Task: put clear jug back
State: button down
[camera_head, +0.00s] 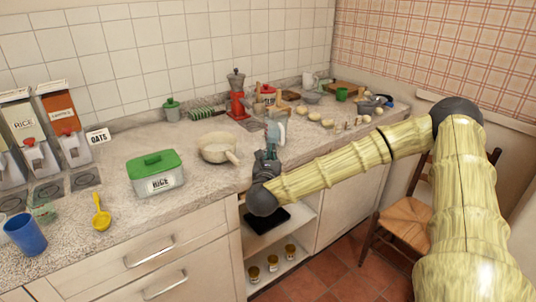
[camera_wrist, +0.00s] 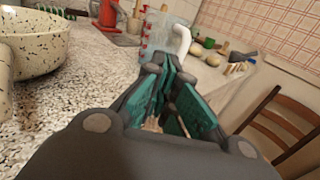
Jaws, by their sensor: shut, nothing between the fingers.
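The clear jug (camera_head: 277,131) stands on the speckled countertop, to the right of the cream pan, with its pale handle toward me. It also shows in the wrist view (camera_wrist: 166,32), straight ahead of the fingers, with red markings on its wall and a white handle on its right side. My gripper (camera_head: 267,157) is at the counter's front edge, just in front of the jug. In the wrist view my gripper (camera_wrist: 168,68) has its teal-padded fingers shut with nothing between them. The fingertips overlap the jug's lower part in the picture, and I cannot tell whether they touch it.
A speckled cream pan (camera_head: 218,148) stands left of my gripper. A green-lidded rice box (camera_head: 155,172) is farther left. An open cupboard (camera_head: 283,240) lies below, and a wooden chair (camera_head: 405,213) stands right.

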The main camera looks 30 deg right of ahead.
aim_at(273, 134)
jog(key=p+x, duration=0.2)
jog(key=x, duration=0.8)
jog(key=shift+w+d, duration=0.15)
jog(key=shift+f, duration=0.1)
jog(key=shift+b+x, duration=0.9)
jog(key=shift+b, duration=0.3)
jog(key=shift+b+x, duration=1)
jog(key=shift+b, duration=0.05)
jog(key=shift+w+d+b, duration=0.2)
jog(key=shift+w+b, duration=0.1)
jog(key=shift+a, duration=0.1)
jog(key=shift+s+a+b, duration=0.2)
jog(key=shift+a+b, duration=0.05)
jog(key=shift+b, duration=0.05)
jog(key=b+v, duration=0.2)
jog(key=v, duration=1.1)
jog(key=shift+s+b, duration=0.2)
jog(key=shift+b, duration=0.15)
